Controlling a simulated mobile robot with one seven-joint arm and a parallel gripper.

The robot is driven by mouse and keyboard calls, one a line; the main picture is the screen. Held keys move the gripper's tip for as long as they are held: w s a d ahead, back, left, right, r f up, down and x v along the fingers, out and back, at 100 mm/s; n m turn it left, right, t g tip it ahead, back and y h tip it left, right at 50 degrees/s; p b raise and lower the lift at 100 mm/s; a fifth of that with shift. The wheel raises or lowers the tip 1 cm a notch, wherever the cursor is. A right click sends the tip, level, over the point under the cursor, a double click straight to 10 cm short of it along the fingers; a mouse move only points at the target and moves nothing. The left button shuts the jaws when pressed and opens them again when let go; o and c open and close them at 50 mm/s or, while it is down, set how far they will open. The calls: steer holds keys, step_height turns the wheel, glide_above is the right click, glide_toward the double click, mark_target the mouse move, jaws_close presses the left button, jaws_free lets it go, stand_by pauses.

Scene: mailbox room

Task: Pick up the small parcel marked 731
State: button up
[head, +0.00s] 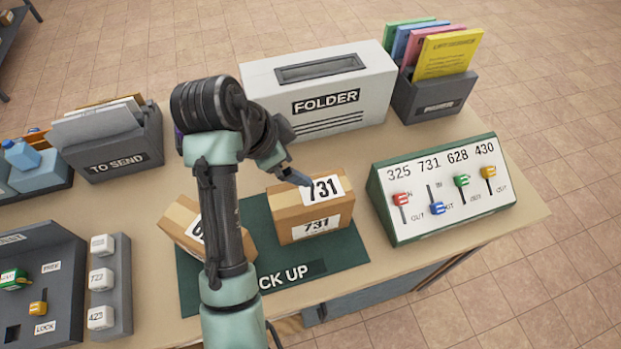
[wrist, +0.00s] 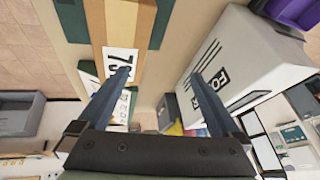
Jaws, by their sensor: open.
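The small parcel marked 731 (head: 297,232) is a brown box with white labels on its top and front. It stands on the dark green pick-up mat (head: 352,250). My gripper (head: 300,180) is at the far edge of its top in the head view, one finger close to the top label. Whether they touch is unclear. In the wrist view my open gripper (wrist: 161,74) has its left finger in front of the labelled parcel (wrist: 118,30), and nothing is between the fingers. A second brown parcel (head: 183,233) is left of it, partly hidden by my arm.
A white FOLDER box (head: 360,95) stands behind the parcel. A panel with coloured sliders (head: 440,222) is close on the right. A TO SEND tray (head: 130,155) is at the left, with a row of numbered white blocks (head: 101,279) nearer the front.

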mark_target(302, 194)
steer(key=s+g+p, duration=0.1)
steer(key=s+r+m+p, duration=0.1)
steer(key=s+g+p, duration=0.1)
steer(key=s, duration=0.1)
steer(key=shift+a+r+g+h, duration=0.2)
steer(key=shift+a+g+h, duration=0.1)
steer(key=shift+a, duration=0.1)
steer(key=shift+s+f+m, duration=0.2)
steer(key=shift+f+m, duration=0.05)
steer(key=shift+m, duration=0.05)
steer(key=b+x, duration=0.2)
steer(key=x, duration=0.4)
steer(key=shift+s+d+f, duration=0.1)
steer(key=shift+f, duration=0.05)
steer(key=shift+s+a+p+x, duration=0.1)
steer(key=shift+s+x, duration=0.05)
steer(key=shift+x, duration=0.9)
steer(key=shift+s+a+p+x, duration=0.1)
steer(key=shift+s+x, duration=0.05)
steer(key=shift+x, duration=0.95)
steer(key=shift+s+p+x, duration=0.1)
steer(key=shift+s+x, duration=0.05)
steer(key=shift+x, duration=0.9)
steer(key=shift+w, duration=0.25)
jaws_close()
